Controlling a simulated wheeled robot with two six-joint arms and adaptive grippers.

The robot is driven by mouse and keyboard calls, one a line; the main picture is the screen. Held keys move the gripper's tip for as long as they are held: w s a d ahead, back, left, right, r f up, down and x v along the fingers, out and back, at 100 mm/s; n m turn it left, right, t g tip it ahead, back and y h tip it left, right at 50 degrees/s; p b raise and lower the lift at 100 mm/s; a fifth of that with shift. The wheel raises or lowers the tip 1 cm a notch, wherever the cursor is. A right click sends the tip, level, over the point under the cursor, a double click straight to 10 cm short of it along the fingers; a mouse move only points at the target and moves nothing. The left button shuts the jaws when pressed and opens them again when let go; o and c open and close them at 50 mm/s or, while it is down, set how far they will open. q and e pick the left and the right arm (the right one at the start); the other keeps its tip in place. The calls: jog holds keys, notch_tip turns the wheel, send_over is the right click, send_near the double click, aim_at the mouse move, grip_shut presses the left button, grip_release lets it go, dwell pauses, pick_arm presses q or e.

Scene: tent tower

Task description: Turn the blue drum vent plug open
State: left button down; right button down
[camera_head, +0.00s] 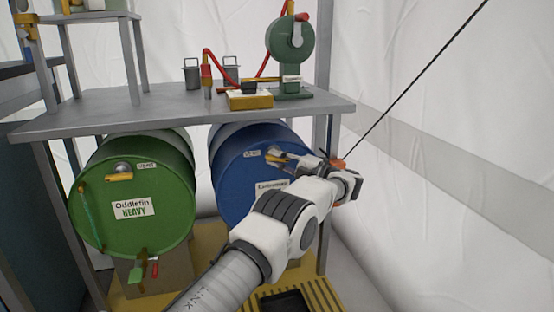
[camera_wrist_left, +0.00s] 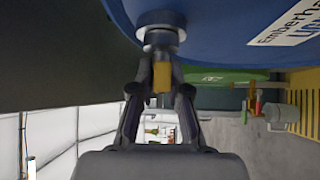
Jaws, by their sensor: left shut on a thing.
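The blue drum (camera_head: 235,175) lies on its side under the grey shelf, its round end facing me. Its vent plug (camera_head: 274,153) sits near the top of that end, a silver fitting with a yellow handle. The plug also shows in the left wrist view (camera_wrist_left: 158,38), with the yellow handle (camera_wrist_left: 162,76) pointing out from it. My left gripper (camera_head: 290,160) is at the plug, its fingers (camera_wrist_left: 162,92) closed around the yellow handle. My left arm hides the lower right of the drum. My right gripper is in neither view.
A green drum (camera_head: 165,185) with its own yellow-handled plug (camera_head: 121,172) lies to the left. A yellow slatted platform (camera_head: 318,294) is below.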

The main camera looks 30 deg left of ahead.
aim_at(283, 160)
pick_arm(q)
jog(key=shift+w+r, duration=0.15)
jog(key=shift+r, duration=0.15)
jog(key=c, duration=1.2)
grip_release()
jog(key=shift+f, duration=0.2)
jog(key=shift+f, duration=0.1)
jog(key=d, duration=0.5)
jog(key=d+f, duration=0.1)
jog(key=d, duration=0.1)
jog(key=shift+w+d, duration=0.2)
jog(key=shift+w, duration=0.05)
